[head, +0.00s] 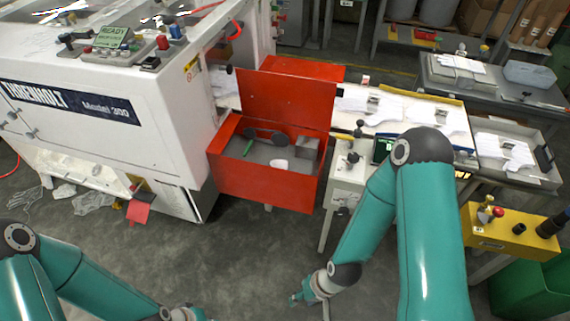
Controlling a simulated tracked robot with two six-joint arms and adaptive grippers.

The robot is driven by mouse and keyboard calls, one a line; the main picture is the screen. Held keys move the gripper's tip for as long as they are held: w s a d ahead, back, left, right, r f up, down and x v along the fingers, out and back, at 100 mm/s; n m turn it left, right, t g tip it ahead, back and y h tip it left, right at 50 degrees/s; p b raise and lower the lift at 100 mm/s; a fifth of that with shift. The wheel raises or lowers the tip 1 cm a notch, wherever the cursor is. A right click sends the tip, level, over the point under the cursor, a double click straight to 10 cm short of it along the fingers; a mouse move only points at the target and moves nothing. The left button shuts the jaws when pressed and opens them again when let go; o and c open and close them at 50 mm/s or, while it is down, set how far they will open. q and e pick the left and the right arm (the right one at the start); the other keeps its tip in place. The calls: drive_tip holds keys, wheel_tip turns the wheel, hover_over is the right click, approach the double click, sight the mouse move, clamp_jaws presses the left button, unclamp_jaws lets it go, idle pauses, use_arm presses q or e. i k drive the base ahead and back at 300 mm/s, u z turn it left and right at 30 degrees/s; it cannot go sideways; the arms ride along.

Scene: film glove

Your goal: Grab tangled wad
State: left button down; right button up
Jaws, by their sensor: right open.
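Crumpled, clear-whitish film lies at the lower left, by the foot of the white machine (150,130). One loose, stringy tangle (25,200) is at the far left. A small pale wad (65,190) and a larger crumpled wad (92,202) lie to its right. I cannot tell which is the tangled wad. My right gripper (297,297) is open and empty, low over the grey floor at bottom centre, well right of the film. My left gripper (190,315) is cut off by the bottom edge, below and right of the film; its fingers are hidden.
An open red box (265,185) holding tools stands right of the machine. The floor in the middle is clear.

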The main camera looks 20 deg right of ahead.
sight(279, 163)
drive_tip(key=u, duration=0.35)
drive_tip(key=i, duration=0.9)
drive_tip(key=z, duration=0.2)
